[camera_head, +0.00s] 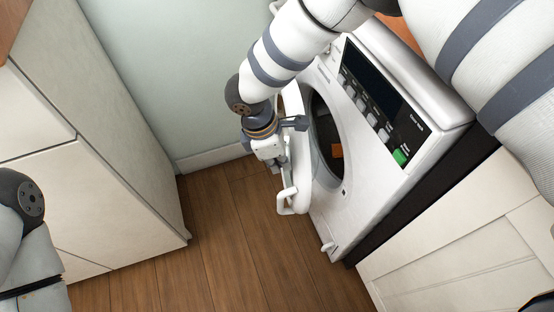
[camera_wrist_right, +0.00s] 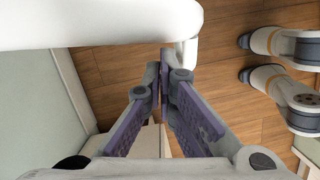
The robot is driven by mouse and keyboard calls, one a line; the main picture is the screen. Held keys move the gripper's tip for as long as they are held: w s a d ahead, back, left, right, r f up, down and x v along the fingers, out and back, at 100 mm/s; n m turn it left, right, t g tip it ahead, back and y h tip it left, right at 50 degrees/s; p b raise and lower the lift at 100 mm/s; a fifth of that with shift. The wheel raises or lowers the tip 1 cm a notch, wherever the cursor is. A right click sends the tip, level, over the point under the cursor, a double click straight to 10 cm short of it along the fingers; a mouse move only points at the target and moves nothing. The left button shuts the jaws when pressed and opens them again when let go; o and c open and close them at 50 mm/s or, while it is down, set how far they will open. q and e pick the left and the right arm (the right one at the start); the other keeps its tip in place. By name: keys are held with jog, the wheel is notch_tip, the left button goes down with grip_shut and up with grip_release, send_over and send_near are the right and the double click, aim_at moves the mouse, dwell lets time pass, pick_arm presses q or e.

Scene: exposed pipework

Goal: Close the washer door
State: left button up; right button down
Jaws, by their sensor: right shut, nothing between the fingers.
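The white washer (camera_head: 425,85) stands at the right of the head view, its round opening dark inside. Its door (camera_head: 300,190) is open, swung out to the left and seen nearly edge-on, with a white handle (camera_head: 286,203) at its lower outer side. My right gripper (camera_head: 282,168) is at the outer side of the door, just above the handle, and hides part of the door. In the right wrist view its fingers (camera_wrist_right: 165,62) meet at the tips with nothing between them. The white door edge (camera_wrist_right: 120,24) crosses the top of that view. My left gripper is not in view.
A pale cabinet (camera_head: 110,140) stands at the left, and another cabinet front (camera_head: 470,250) is right of the washer. The wooden floor (camera_head: 215,250) between them is clear. A pale green wall (camera_head: 165,70) is behind. An orange patch (camera_head: 337,151) shows inside the drum.

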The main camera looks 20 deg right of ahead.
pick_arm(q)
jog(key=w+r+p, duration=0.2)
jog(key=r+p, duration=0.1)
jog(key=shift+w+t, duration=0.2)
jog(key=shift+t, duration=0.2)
pick_arm(e)
jog(key=s+d+n, duration=0.2)
jog(key=d+n, duration=0.1)
jog(key=d, duration=0.6)
jog(key=shift+t, duration=0.4)
jog(key=shift+s, duration=0.1)
